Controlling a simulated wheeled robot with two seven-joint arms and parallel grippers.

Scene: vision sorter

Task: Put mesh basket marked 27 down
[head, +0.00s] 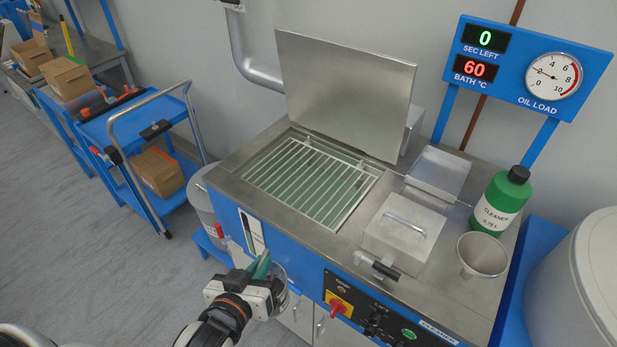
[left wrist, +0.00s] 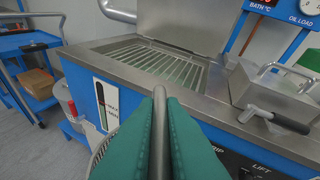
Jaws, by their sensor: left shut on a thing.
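My left gripper (head: 262,268) is in front of the blue washer's front panel, low in the head view. In the left wrist view its green fingers (left wrist: 160,130) are shut on a grey bar-like handle (left wrist: 159,110). Part of a mesh basket (left wrist: 100,150) shows below the fingers there, and a sliver of its rounded side (head: 281,283) shows beside the gripper in the head view. Most of the basket is hidden, and no number can be read on it. My right gripper is not in view.
The washer's tank lid (head: 345,95) stands open above a tank with a slatted grid (head: 310,182), which looks empty. Right of it are a lidded metal box (head: 403,230), a metal cup (head: 482,255) and a green cleaner bottle (head: 500,203). A blue cart (head: 135,125) stands left.

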